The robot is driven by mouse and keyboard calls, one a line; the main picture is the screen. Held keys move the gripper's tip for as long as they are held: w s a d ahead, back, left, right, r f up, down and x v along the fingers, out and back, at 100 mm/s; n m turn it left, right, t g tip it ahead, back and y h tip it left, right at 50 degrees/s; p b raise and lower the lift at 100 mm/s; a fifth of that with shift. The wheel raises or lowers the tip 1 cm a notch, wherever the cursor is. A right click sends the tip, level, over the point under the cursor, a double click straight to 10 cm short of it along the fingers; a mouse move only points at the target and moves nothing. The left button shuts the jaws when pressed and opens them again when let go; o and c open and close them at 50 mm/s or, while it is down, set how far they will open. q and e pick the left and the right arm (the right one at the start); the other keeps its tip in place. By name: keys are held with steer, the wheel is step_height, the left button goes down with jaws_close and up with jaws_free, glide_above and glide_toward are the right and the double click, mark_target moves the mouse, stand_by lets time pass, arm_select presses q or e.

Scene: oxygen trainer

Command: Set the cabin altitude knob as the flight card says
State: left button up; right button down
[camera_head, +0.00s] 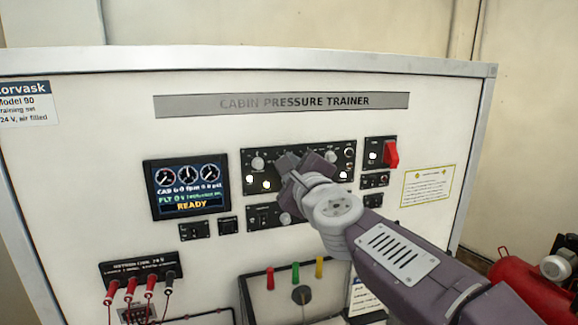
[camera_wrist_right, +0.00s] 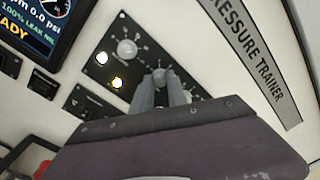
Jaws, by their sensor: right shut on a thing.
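A black control panel (camera_head: 247,155) sits in the middle of the white trainer board. My right gripper (camera_head: 292,168) reaches it from the lower right and covers its middle. In the right wrist view the fingers (camera_wrist_right: 163,92) are shut on a round grey knob (camera_wrist_right: 162,75), whose front shows between the tips. Its label and pointer are too small or hidden to read. Another grey knob (camera_wrist_right: 127,49) is left of it on the same panel; it also shows in the head view (camera_head: 257,163). A white paper (camera_head: 366,298) at the lower right is partly hidden by my arm and unreadable. My left gripper is out of view.
A screen (camera_head: 187,189) left of the panel reads READY. A red switch guard (camera_head: 391,154) is right of it. Below are a lower panel with a knob (camera_head: 285,218), coloured levers (camera_head: 295,273) and red plugs (camera_head: 131,289). A red tank (camera_head: 530,285) stands at the right.

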steer(key=shift+f, duration=0.3)
steer(key=c, duration=1.3)
jaws_free()
steer(key=shift+s+r, duration=0.1)
steer(key=shift+r, duration=0.05)
steer(key=shift+s, duration=0.1)
